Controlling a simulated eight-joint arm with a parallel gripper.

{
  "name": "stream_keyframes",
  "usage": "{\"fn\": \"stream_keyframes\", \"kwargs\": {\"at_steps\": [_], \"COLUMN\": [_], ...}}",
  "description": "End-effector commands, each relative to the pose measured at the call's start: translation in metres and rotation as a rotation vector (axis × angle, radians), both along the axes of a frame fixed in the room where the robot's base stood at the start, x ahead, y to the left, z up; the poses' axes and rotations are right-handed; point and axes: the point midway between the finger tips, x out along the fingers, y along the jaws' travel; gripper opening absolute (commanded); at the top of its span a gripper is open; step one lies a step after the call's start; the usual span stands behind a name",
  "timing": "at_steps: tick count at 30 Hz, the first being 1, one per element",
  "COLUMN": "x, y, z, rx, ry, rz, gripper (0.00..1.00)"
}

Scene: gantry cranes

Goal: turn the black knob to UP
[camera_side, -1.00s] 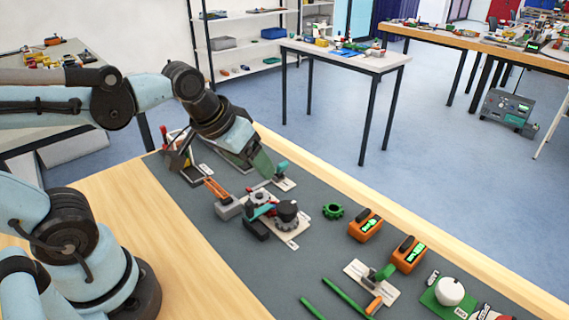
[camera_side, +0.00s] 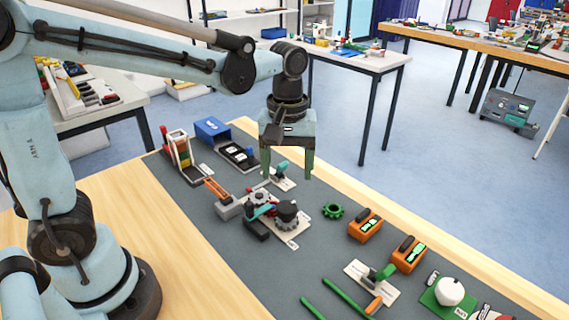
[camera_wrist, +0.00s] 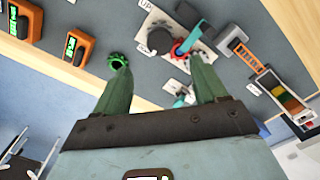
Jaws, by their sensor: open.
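The black knob (camera_side: 287,211) is a dark round knob with a ridged rim on a white plate (camera_side: 292,241) in the middle of the grey mat. In the wrist view the black knob (camera_wrist: 159,40) shows between and beyond my fingertips, with a label reading "UP" (camera_wrist: 145,4) at the top and another label beside it. My gripper (camera_side: 287,175) points down, its two green fingers apart and empty. It hangs above the mat, over and beyond the knob in the side view. My gripper (camera_wrist: 159,64) does not touch the knob. The knob's pointer direction is too small to tell.
Beside the knob are a red and teal part (camera_side: 260,208) and an orange-handled clamp (camera_side: 216,190). A teal lever (camera_side: 282,168) is close beneath my gripper. A green gear (camera_side: 333,211) and orange meters (camera_side: 366,225) lie right. A blue box (camera_side: 212,130) stands farther back.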

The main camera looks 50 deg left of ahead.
Motion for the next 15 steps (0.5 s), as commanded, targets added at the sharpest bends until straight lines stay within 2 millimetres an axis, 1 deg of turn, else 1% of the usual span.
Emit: {"fn": "stream_keyframes", "kwargs": {"at_steps": [1, 6, 15], "x": [0.001, 0.001, 0.001], "y": [0.0, 0.0, 0.0], "z": [-0.009, -0.035, -0.076], "rx": [0.0, 0.0, 0.0], "ry": [0.0, -0.001, -0.001], "rz": [0.0, -0.001, -0.001], "gripper": [0.72, 0.72, 0.72]}}
